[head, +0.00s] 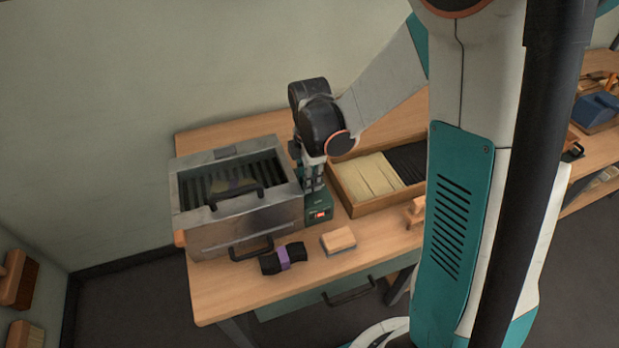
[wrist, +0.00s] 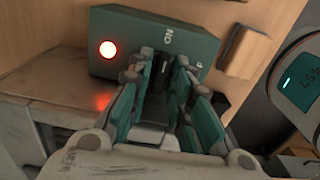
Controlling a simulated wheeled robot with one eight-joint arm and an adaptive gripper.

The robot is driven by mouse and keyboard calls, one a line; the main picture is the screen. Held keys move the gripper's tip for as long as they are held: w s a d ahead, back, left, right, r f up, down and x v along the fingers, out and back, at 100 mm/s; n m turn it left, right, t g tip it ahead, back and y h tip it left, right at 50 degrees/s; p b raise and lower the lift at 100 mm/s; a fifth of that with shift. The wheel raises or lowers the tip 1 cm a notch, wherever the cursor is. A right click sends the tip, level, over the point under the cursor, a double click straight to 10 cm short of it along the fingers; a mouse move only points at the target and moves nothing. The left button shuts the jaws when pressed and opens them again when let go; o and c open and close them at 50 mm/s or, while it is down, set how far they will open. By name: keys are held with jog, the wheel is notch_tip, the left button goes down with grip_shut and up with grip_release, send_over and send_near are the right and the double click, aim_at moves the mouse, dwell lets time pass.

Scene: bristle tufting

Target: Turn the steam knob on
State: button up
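The green control box (head: 319,207) stands on the table just right of the metal steam cabinet (head: 236,197). In the wrist view, the box (wrist: 125,32) has a lit red lamp (wrist: 108,49) and a white "ON" mark on its face. My gripper (head: 314,186) points down at the box. In the wrist view, my gripper's fingers (wrist: 174,66) reach the box's face below the "ON" mark, with a narrow dark gap between them. The steam knob is hidden by the fingers or lost in that gap. I cannot tell whether they grip it.
A wooden tray (head: 352,206) with pale and black bristle bundles lies right of the box. A black bundle with a purple band (head: 284,258) and a brush block (head: 339,239) lie in front. In the wrist view, a wooden block (wrist: 248,52) is close on the right.

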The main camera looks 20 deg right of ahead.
notch_tip(320, 180, up, 12)
dwell(0.6)
dwell(0.4)
jog(key=s+r+m+t, duration=0.3)
jog(key=s+m, duration=0.4)
jog(key=m, duration=0.2)
jog(key=s+r+m+t, duration=0.3)
jog(key=s+m+t, duration=0.1)
jog(key=s+m, duration=0.4)
jog(key=shift+m, duration=0.6)
